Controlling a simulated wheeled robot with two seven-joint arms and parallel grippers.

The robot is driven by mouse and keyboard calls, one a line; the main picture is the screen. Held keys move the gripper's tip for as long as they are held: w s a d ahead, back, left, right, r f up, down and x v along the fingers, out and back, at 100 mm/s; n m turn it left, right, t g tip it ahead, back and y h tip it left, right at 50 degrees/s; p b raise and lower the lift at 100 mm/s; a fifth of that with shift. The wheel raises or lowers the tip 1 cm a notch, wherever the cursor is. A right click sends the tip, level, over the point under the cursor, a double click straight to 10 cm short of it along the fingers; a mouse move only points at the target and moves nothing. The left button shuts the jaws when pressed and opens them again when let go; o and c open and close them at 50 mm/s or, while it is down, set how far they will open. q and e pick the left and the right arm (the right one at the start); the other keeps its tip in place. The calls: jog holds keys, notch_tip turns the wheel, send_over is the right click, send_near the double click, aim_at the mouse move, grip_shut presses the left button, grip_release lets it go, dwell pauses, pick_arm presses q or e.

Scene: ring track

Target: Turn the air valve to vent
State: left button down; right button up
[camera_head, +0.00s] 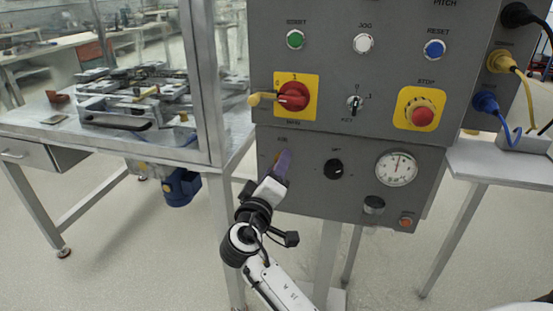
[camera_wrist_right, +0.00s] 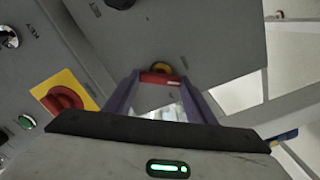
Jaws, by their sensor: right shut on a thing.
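The air valve sits on the lower grey panel at its left side, under a small label. In the head view only an orange sliver of the valve (camera_head: 277,156) shows beside my gripper. In the right wrist view its red handle (camera_wrist_right: 160,79) lies crosswise between the purple fingers, with a yellow-orange part behind it. My right gripper (camera_head: 283,164) reaches up from below and is shut on the valve handle; it also shows in the right wrist view (camera_wrist_right: 161,88). The valve's pointing direction is hidden in the head view. My left gripper is not in view.
Right of the valve are a black knob (camera_head: 333,169), a round gauge (camera_head: 397,167) and a small orange button (camera_head: 406,222). Above are a red rotary switch (camera_head: 294,96) with a yellow padlock-like piece and a red stop button (camera_head: 422,116). A metal-framed workbench (camera_head: 175,149) stands at left.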

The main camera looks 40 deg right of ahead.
pick_arm(q)
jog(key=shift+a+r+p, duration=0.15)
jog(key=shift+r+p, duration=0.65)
jog(key=shift+p, duration=0.45)
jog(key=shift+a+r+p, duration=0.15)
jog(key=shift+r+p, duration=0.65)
jog(key=shift+p, duration=0.4)
pick_arm(e)
jog(key=shift+n, duration=3.3)
jog(key=shift+f, duration=0.1)
jog(key=o, duration=1)
jog(key=shift+o, duration=0.2)
jog(key=shift+a, duration=0.15)
